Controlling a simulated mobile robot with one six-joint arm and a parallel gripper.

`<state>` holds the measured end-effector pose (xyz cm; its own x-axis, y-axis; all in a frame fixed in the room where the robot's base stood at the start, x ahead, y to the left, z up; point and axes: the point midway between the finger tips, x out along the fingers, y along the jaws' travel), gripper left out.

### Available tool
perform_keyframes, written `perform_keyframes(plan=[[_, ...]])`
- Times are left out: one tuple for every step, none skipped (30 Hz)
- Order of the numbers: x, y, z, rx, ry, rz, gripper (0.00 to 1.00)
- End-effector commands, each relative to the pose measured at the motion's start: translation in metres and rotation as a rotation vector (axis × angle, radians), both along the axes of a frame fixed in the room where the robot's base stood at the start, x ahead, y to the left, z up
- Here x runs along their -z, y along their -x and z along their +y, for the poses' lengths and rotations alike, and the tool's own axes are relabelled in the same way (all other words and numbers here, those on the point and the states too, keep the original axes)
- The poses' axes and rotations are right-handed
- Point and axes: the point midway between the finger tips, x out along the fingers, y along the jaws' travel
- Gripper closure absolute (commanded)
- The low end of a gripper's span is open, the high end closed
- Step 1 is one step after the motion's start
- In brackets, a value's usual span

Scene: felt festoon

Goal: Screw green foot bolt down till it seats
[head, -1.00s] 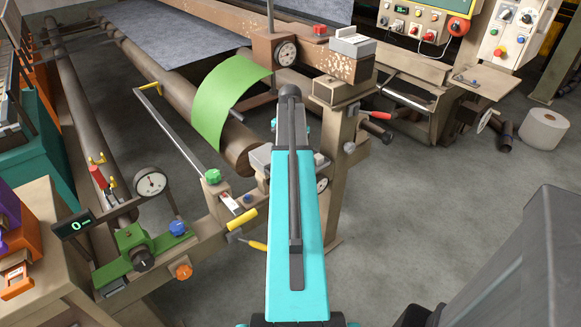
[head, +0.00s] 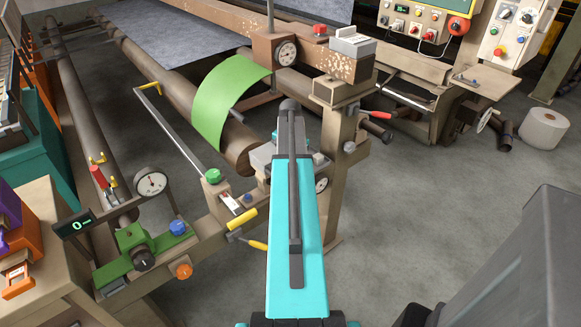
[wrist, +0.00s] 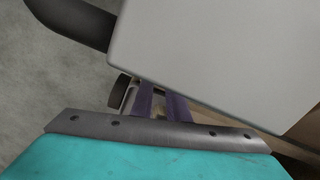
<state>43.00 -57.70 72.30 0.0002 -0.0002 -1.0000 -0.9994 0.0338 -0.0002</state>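A green knob (head: 212,177) stands on the beige beam beside a small red-and-white gauge plate. It is the likeliest green foot bolt, but I cannot tell for certain or see whether it is seated. My teal arm reaches up the middle of the head view, to the right of this knob, and hides most of my gripper. In the wrist view a teal body with a grey plate fills the bottom. Two purple strips (wrist: 160,105) show beyond it, perhaps my gripper's fingers. I cannot make out their tips or anything held. The green knob is not recognisable there.
A yellow handle (head: 242,218) and a blue knob (head: 179,228) are near the beam. A round dial (head: 151,184) stands at left. A post (head: 339,130) rises behind my arm. A pale block (wrist: 225,50) fills much of the wrist view. Open floor (head: 430,220) lies right.

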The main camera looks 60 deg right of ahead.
Motion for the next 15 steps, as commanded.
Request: perform_keyframes(plan=[[-0.0001, 0.0001, 0.0000, 0.000, 0.000, 0.000, 0.95], [-0.0001, 0.0001, 0.0000, 0.000, 0.000, 0.000, 1.00], [-0.0001, 0.0002, 0.0000, 0.000, 0.000, 0.000, 1.00], [-0.0001, 0.0002, 0.0000, 0.000, 0.000, 0.000, 1.00], [-0.0001, 0.0003, 0.0000, 0.000, 0.000, 0.001, 1.00], [-0.0002, 0.0003, 0.0000, 0.001, 0.000, 0.001, 1.00], [-0.0002, 0.0004, -0.0001, 0.002, 0.000, 0.001, 1.00], [-0.0002, 0.0004, -0.0001, 0.003, 0.000, 0.001, 1.00], [-0.0003, 0.0005, -0.0001, 0.006, 0.000, 0.001, 1.00], [-0.0004, 0.0005, -0.0001, 0.010, 0.000, 0.001, 1.00], [-0.0004, 0.0005, -0.0001, 0.014, 0.000, 0.001, 1.00], [-0.0006, 0.0005, -0.0001, 0.022, 0.000, 0.001, 1.00], [-0.0006, 0.0006, -0.0002, 0.029, 0.000, 0.001, 1.00], [-0.0007, 0.0006, -0.0002, 0.037, 0.000, 0.001, 1.00], [-0.0008, 0.0006, -0.0002, 0.051, 0.000, 0.002, 1.00]])
